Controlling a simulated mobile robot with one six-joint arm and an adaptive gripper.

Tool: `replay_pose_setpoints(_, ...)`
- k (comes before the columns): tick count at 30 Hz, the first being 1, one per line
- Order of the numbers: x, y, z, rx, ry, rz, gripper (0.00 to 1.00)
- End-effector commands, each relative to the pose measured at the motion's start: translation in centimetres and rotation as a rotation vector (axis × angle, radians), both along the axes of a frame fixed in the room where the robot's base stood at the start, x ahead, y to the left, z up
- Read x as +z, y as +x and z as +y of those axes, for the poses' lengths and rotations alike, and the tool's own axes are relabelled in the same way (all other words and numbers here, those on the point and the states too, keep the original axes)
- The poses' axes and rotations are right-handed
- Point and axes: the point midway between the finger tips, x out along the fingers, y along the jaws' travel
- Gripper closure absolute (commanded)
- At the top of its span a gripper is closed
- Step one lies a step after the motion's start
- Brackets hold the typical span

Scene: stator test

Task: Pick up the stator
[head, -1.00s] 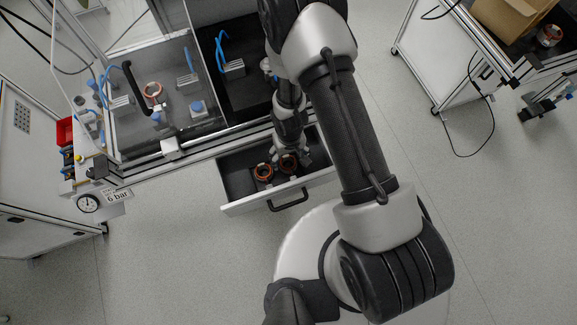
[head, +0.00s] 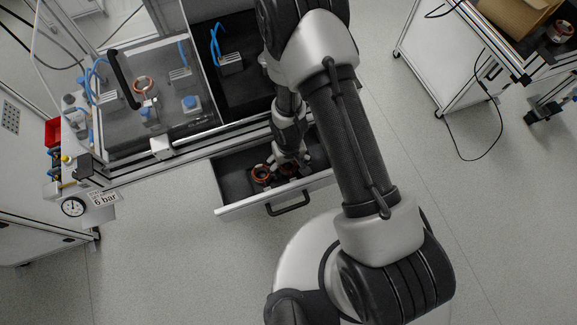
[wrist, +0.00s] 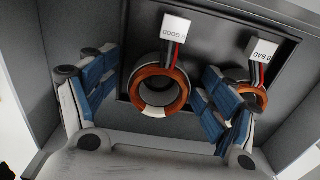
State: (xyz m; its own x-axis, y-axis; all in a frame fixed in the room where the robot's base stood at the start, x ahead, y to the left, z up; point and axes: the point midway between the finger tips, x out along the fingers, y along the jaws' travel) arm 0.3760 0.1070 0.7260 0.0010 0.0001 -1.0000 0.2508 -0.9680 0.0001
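In the wrist view an orange-and-grey ring stator (wrist: 151,108) lies in the drawer, with wires and a white "B GOOD" tag at its top. My gripper (wrist: 160,84) is open, its blue-padded fingers on either side of this stator, with a visible gap on the left. A second stator (wrist: 259,97), tagged "B BAD", lies to the right, partly hidden by the right finger. In the head view my gripper (head: 289,163) is over the drawer, partly covering the right stator; the left stator (head: 262,174) shows beside it.
The drawer (head: 228,193) is pulled open; its walls are close around my gripper. A cart at the right carries a cardboard box (head: 515,14) and a stator (head: 560,32). The floor in front is clear.

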Motion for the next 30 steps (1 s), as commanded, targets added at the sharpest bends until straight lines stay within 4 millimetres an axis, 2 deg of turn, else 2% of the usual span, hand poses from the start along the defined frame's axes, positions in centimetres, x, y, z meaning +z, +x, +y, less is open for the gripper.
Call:
replay_pose_setpoints(2,-0.1,-0.14,0.01,0.001,-0.001,0.003,0.31)
replay_pose_setpoints(22,-0.25,-0.22,-0.06,0.0,-0.001,0.005,0.76)
replay_pose_setpoints(25,-0.26,-0.25,-0.1,-0.001,-0.002,0.006,0.76)
replay_pose_setpoints(26,-0.25,-0.23,-0.1,-0.001,-0.002,0.006,0.81)
replay_pose_setpoints(30,-0.27,-0.27,-0.14,-0.002,-0.003,0.007,0.81)
